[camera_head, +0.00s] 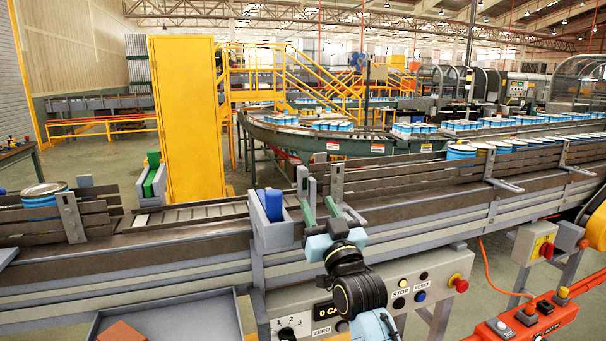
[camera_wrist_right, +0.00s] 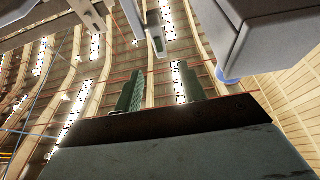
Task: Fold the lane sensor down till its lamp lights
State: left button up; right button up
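My right gripper (camera_head: 320,212) points upward at the near rail of the conveyor, its two green fingers apart with nothing visible between them. The fingers also show apart in the right wrist view (camera_wrist_right: 158,90). Grey upright brackets (camera_head: 337,182) stand just behind and beside the fingers; one may be the lane sensor, but I cannot tell for sure. In the wrist view a slim grey arm with a dark end (camera_wrist_right: 155,32) hangs beyond the fingertips, apart from them. I cannot make out a lit lamp. My left gripper is not in view.
A blue block in a grey holder (camera_head: 285,236) stands left of the gripper; a green block (camera_head: 150,182) is across the lane. Blue-banded cans (camera_head: 40,200) sit at left. A control panel (camera_head: 400,285) and a grey tray (camera_head: 190,322) are in front.

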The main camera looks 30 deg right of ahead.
aim_at(305, 179)
jog(key=p+x, duration=0.1)
jog(key=x, duration=1)
jog(key=shift+w, duration=0.25)
grip_shut()
